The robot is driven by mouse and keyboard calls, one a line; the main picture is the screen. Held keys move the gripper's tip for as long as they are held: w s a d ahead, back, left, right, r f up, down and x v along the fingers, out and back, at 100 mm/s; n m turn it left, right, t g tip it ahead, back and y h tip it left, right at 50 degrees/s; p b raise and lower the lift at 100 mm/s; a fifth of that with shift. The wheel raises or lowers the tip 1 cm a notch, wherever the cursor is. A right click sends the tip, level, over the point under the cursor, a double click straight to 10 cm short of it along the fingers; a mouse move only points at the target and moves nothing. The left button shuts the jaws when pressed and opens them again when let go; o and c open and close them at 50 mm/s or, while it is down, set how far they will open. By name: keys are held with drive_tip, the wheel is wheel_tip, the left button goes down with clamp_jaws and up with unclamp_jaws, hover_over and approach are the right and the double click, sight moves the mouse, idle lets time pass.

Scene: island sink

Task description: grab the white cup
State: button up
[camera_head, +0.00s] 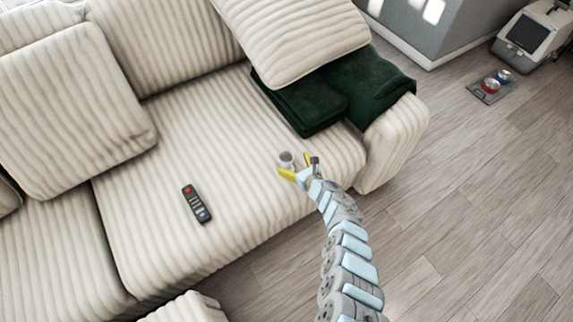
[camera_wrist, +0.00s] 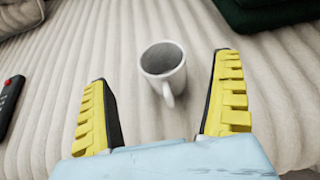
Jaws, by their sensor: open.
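The white cup (camera_head: 287,159) stands upright on the cream ribbed sofa seat, just beyond my gripper (camera_head: 297,168) in the head view. In the wrist view the cup (camera_wrist: 163,68) sits ahead of my gripper (camera_wrist: 163,92), between the lines of its two yellow fingers. Its handle faces toward me and slightly right. The fingers are wide apart and empty, and they do not appear to touch the cup.
A black remote (camera_head: 196,203) lies on the sofa seat (camera_head: 150,235) to the left. A dark green blanket (camera_head: 345,90) and a cushion (camera_head: 295,35) lie behind the cup. The sofa's armrest (camera_head: 396,140) is to the right. The seat around the cup is clear.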

sight(282, 154)
drive_tip(key=shift+f+b+x, duration=0.2)
drive_tip(key=shift+b+x, duration=0.8)
drive_tip(key=shift+b, duration=0.05)
drive_tip(key=shift+f+b+x, duration=0.2)
drive_tip(key=shift+b+x, duration=0.75)
drive_tip(key=shift+b, duration=0.1)
drive_tip(key=shift+w+a+f+b, duration=0.1)
drive_tip(key=shift+w+a+b, duration=0.25)
drive_tip(key=shift+w+b, duration=0.35)
drive_tip(key=shift+s, duration=0.1)
drive_tip(key=c, duration=1.4)
drive_tip(key=shift+o, duration=0.2)
